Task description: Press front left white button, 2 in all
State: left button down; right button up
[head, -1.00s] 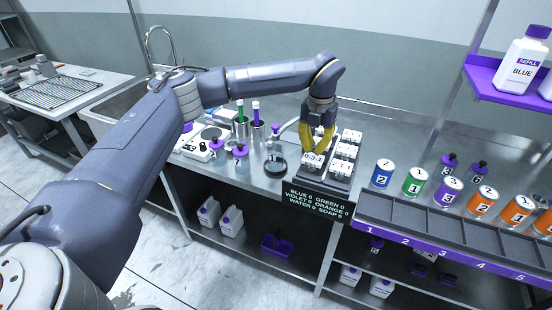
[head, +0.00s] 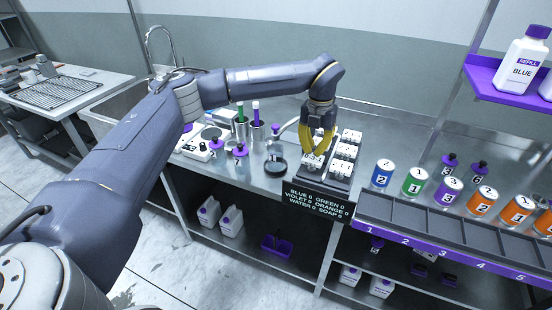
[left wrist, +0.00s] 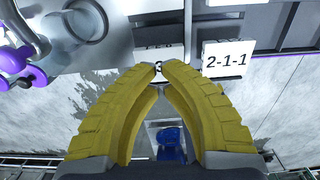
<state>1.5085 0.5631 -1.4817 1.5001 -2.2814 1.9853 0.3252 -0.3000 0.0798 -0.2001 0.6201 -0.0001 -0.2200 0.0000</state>
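A bank of white buttons stands on a dark panel (head: 327,182) on the metal bench. The front left white button (head: 313,164) carries a small printed label, partly covered by my fingers. My left gripper (head: 317,155) points down over this button with its yellow fingers together and nothing seen between them. In the left wrist view the fingertips (left wrist: 160,67) meet right over the edge of a white button; contact cannot be told. A neighbouring white button (left wrist: 228,58) reads 2-1-1. My right gripper is out of view.
A black sign (head: 317,203) with colour names hangs in front of the panel. A round dark dish (head: 275,166) and purple-capped bottles stand to the left. Numbered cans (head: 414,181) stand at right behind a grey slotted rack (head: 450,236).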

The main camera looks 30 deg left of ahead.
aim_at(313, 158)
pick_arm(q)
jog(key=shift+f, duration=2.15)
jog(key=shift+r, duration=1.2)
jog(key=shift+f, duration=0.1)
jog(key=shift+f, duration=1.1)
jog(key=shift+r, duration=2.45)
